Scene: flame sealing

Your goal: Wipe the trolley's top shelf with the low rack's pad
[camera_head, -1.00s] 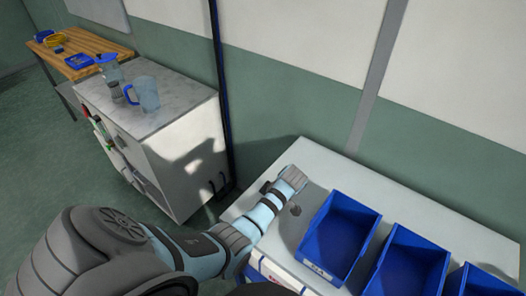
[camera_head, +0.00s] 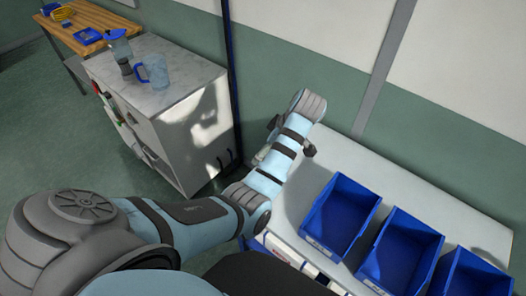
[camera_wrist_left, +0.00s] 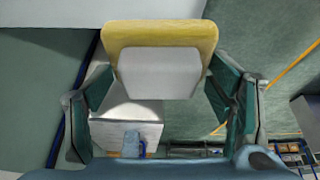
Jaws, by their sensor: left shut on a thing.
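A pad (camera_wrist_left: 160,34), yellow on one layer and pale grey-white on the other, is held between the two green-padded fingers of my left gripper (camera_wrist_left: 160,82) in the left wrist view. In the head view my left arm reaches over the left end of a white-topped surface, and its wrist hides the pad and most of the gripper. I cannot surely pick out the trolley's top shelf. My right gripper is not in view.
Blue bins (camera_head: 342,218) stand on the white top (camera_head: 380,165). A marble-topped white cabinet (camera_head: 190,82) at the left carries a blue jug (camera_head: 155,72) and a blue-lidded bottle (camera_head: 119,48). A wooden table (camera_head: 92,18) stands behind. Floor shows at far left.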

